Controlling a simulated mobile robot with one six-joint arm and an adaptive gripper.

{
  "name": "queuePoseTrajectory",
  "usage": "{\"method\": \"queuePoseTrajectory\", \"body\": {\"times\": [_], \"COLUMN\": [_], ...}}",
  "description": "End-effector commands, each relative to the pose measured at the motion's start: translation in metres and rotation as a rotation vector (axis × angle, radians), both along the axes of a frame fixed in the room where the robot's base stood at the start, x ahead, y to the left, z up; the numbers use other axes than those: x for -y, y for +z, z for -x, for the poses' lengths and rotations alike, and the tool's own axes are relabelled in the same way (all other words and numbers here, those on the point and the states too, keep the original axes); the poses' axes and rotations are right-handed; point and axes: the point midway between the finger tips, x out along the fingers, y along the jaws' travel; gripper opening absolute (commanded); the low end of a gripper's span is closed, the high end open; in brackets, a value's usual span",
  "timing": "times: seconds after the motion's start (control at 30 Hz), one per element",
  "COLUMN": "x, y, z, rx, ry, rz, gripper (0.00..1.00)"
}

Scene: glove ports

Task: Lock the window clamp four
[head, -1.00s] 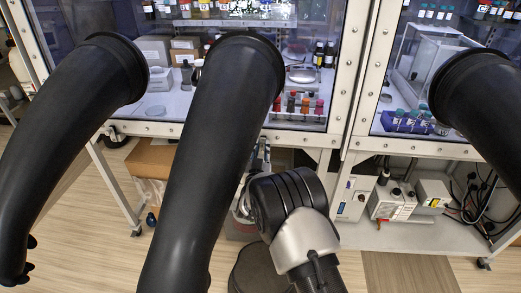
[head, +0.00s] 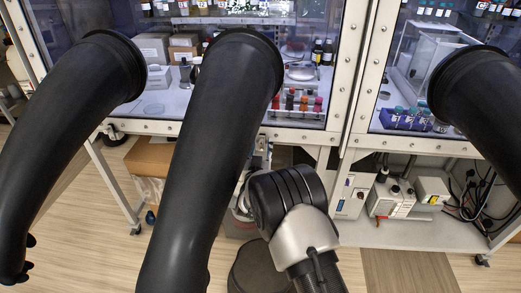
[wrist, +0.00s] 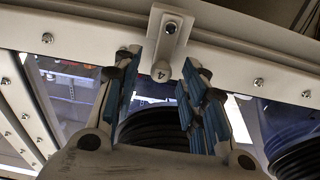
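The window clamp four (wrist: 171,32) is a pale metal plate with a bolt, fixed on the white window frame at the top middle of the wrist view. Its lower tab, marked 4 (wrist: 161,71), hangs downward between my fingers. My gripper (wrist: 160,78) is open, with one blue-padded finger on each side of the tab. I see space between the pads and the tab, so the fingers do not appear to hold it. My gripper is out of sight in the head view, and I cannot make out clamp four there.
Long black gloves hang from ports at the left (head: 75,150), middle (head: 215,160) and right (head: 485,100) of the head view. A black ribbed port (wrist: 160,130) lies behind my fingers. The frame (head: 355,90) carries several bolts. Equipment boxes (head: 392,202) stand on the shelf below.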

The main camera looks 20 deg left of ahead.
Motion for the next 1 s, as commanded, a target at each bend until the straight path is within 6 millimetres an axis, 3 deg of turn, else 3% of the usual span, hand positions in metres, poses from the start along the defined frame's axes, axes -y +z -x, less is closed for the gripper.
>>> {"method": "queuePoseTrajectory", "body": {"times": [0.17, 0.6, 0.77, 1.0], "x": [0.003, 0.023, 0.027, 0.028], "y": [-0.001, -0.002, -0.002, -0.002], "z": [0.017, 0.100, 0.114, 0.116], "rx": [-0.002, -0.001, 0.000, 0.002], "ry": [0.002, 0.002, 0.000, -0.001], "rz": [0.001, 0.000, -0.001, -0.001], "gripper": [0.39, 0.39, 0.39, 0.39]}}
